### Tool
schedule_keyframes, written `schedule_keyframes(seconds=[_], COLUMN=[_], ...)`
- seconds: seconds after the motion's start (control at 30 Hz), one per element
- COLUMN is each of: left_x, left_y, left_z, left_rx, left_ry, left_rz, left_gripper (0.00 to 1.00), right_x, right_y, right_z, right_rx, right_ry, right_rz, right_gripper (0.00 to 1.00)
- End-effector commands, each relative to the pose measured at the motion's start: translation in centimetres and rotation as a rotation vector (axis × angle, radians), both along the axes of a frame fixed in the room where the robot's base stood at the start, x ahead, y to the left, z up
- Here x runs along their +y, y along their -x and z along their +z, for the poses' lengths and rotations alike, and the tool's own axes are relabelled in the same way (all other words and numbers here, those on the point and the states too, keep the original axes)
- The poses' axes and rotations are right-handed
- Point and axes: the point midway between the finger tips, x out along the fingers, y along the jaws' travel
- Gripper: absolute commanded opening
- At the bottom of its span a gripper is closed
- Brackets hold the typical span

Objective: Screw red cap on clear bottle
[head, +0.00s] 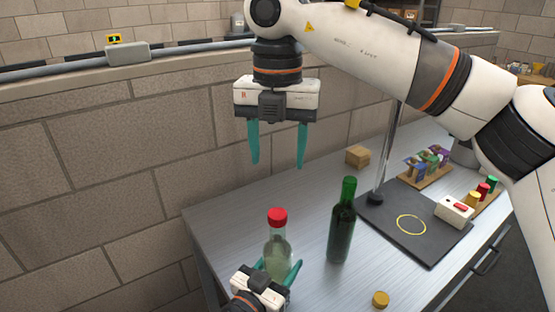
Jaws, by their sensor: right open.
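The clear bottle (277,243) stands upright near the front left of the metal table, with pale liquid in it. The red cap (278,217) sits on top of its neck; I cannot tell how tight it is. My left gripper (280,263) is low at the front of the bottle. Its teal fingers look spread, one on each side of the lower bottle, with a gap at the right finger; its body hides the bottle's base. My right gripper (276,164) is open and empty, pointing down, well above the bottle and the table.
A dark green bottle (341,230) stands close right of the clear one. A gold cap (380,299) lies near the front edge. Farther right are a black base (428,246) with a pole, a white button box (453,212), and colored caps (483,190). A small cardboard box (358,156) is behind.

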Motion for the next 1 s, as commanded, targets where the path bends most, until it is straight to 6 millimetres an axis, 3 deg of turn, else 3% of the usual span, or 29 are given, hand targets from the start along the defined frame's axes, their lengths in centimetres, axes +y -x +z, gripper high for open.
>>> schedule_keyframes(seconds=[0.17, 0.2, 0.33, 0.7, 1.0], left_x=[0.0, 0.0, 0.0, 0.3, 3.3], left_y=[0.0, 0.0, 0.0, 0.4, 5.2], left_z=[0.0, 0.0, 0.0, -0.1, -0.3], left_rx=[0.0, 0.0, 0.0, 0.001, 0.003], left_ry=[0.0, 0.0, 0.0, -0.001, -0.002], left_rz=[0.0, 0.0, 0.0, 0.0, 0.0], left_gripper=[0.0, 0.56, 0.78, 0.78, 0.78], right_x=[0.0, 0.0, 0.0, 0.0, 0.0], right_y=[0.0, 0.0, 0.0, 0.0, 0.0], right_z=[0.0, 0.0, 0.0, -0.1, -0.7], right_rx=[0.0, 0.0, 0.0, 0.0, 0.0], right_ry=[0.0, 0.0, 0.0, 0.0, 0.0], right_rz=[0.001, 0.001, 0.0, 0.0, 0.0], right_gripper=[0.55, 0.55, 0.55, 0.55, 0.55])
